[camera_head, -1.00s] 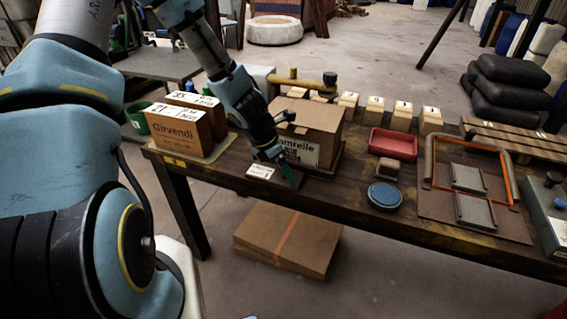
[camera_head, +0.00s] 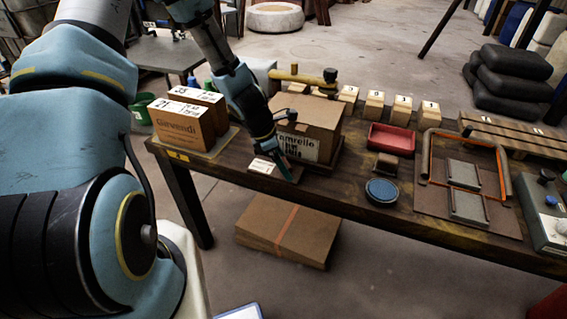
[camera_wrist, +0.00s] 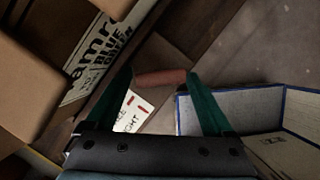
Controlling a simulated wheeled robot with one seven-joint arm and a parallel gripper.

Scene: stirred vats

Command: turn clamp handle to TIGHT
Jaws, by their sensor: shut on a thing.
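The clamp handle (camera_wrist: 160,77) is a short reddish-brown bar in the wrist view. It lies crosswise between the green fingers of my gripper (camera_wrist: 159,82), which is shut on it. A white card (camera_wrist: 132,112) with red marks and partly covered lettering, ending in "GHT", lies just below the handle. In the head view my gripper (camera_head: 287,170) is at the table's front edge, right of the card (camera_head: 263,166) and in front of a cardboard box (camera_head: 308,112). The handle is too small to make out there, and the rest of the clamp is hidden.
Left of the arm stand labelled cartons (camera_head: 180,125). A red tray (camera_head: 392,139) and a blue round lid (camera_head: 382,191) sit further right on the table (camera_head: 340,205). A blue-edged panel (camera_wrist: 240,105) shows beside the right finger. Flat cardboard (camera_head: 285,235) lies below.

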